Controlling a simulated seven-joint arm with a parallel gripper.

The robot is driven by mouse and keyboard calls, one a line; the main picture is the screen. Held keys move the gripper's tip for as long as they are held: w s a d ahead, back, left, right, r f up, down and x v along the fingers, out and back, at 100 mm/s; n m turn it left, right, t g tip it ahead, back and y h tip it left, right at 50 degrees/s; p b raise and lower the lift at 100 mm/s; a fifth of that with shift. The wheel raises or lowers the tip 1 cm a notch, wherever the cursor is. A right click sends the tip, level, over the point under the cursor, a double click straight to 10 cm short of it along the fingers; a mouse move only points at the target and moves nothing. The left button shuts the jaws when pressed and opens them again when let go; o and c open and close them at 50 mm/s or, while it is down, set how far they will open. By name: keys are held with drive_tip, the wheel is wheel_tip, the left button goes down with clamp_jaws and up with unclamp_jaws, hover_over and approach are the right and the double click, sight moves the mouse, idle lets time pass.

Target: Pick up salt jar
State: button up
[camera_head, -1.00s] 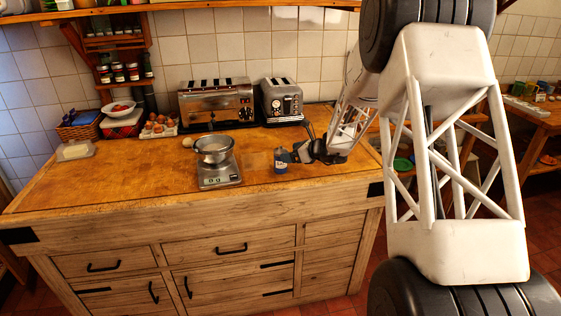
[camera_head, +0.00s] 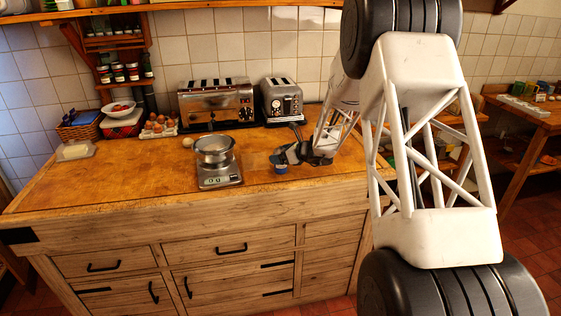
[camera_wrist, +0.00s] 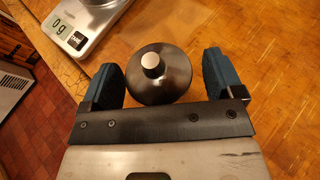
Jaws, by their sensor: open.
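The salt jar (camera_head: 281,170) is a small jar with a blue lower part, standing on the wooden counter right of the scale. My gripper covers its upper part in the head view. In the wrist view, the jar (camera_wrist: 155,88) shows from above as a dark round top with a pale knob. My gripper (camera_head: 286,156) is low over the counter around the jar. Its blue-padded fingers (camera_wrist: 160,68) are open, one on each side of the jar. The left finger is very close to it; a narrow gap shows at the right finger.
A digital scale (camera_head: 220,182) with a metal bowl (camera_head: 213,157) stands just left of the jar. Two toasters (camera_head: 215,103), (camera_head: 281,102), eggs (camera_head: 157,124) and a basket (camera_head: 79,130) are at the back. The counter's front left (camera_head: 110,185) is clear.

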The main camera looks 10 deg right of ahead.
sight(281, 146)
drive_tip(key=shift+c, duration=0.3)
drive_tip(key=c, duration=1.1)
drive_tip(key=shift+r, duration=0.15)
drive_tip(key=shift+r, duration=1.5)
drive_tip(key=shift+s+r, duration=0.15)
drive_tip(key=shift+s, duration=0.1)
drive_tip(key=s+r, duration=0.1)
drive_tip(key=s, duration=1.4)
drive_tip(key=shift+s+a+r, duration=0.2)
drive_tip(key=shift+s+a, duration=0.05)
drive_tip(key=shift+w+a, duration=0.1)
